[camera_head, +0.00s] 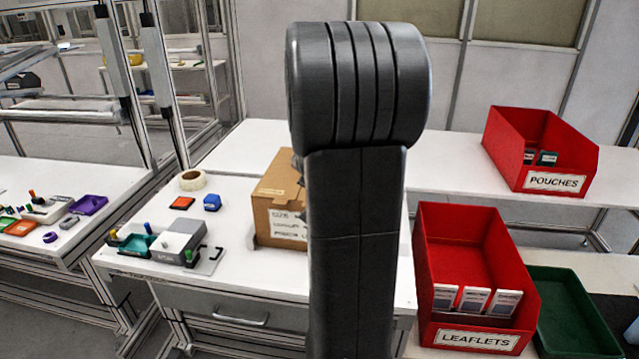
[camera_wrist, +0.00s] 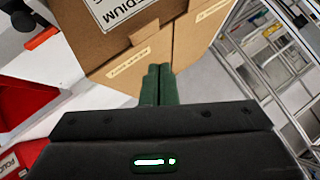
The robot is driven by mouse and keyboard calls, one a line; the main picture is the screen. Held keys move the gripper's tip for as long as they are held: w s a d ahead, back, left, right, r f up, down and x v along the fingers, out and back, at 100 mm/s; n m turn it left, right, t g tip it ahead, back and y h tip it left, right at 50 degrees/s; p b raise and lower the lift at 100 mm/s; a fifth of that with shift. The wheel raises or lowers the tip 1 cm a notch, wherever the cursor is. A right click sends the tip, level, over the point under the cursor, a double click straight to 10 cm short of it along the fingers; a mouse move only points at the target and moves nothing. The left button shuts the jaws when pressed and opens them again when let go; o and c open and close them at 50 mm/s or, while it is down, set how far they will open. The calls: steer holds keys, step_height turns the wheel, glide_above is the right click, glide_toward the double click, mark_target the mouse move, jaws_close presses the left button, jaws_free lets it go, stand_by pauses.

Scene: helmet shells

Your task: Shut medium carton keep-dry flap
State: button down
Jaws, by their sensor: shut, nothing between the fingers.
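The brown medium carton (camera_head: 275,190) stands on the white table in the head view, partly hidden behind my arm. In the wrist view the carton (camera_wrist: 105,45) fills the upper middle, with a white label reading "MEDIUM" and brown panels bearing pale printed strips. A panel with one such strip (camera_wrist: 128,62) lies just beyond my fingertips; the print is too small to tell whether it is the keep-dry flap. My gripper (camera_wrist: 157,72) is shut and empty, its green fingers together at or very near the carton; contact cannot be told. The head view hides the gripper behind the arm.
A tape roll (camera_head: 192,180), a blue block (camera_head: 212,202) and a grey fixture (camera_head: 178,243) sit left of the carton. Red bins marked leaflets (camera_head: 470,240) and pouches (camera_head: 540,150) and a green bin (camera_head: 572,310) stand to the right.

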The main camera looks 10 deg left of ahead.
steer(key=shift+a+f+b, duration=0.6)
steer(key=shift+f+b, duration=0.05)
steer(key=shift+f, duration=0.3)
steer(key=shift+a+f+b, duration=0.55)
steer(key=shift+f+b, duration=0.05)
steer(key=shift+f, duration=0.3)
steer(key=shift+f, duration=0.1)
steer(key=s+r+p, duration=0.7)
steer(key=r, duration=0.5)
steer(key=shift+r, duration=0.35)
steer(key=shift+f, duration=0.15)
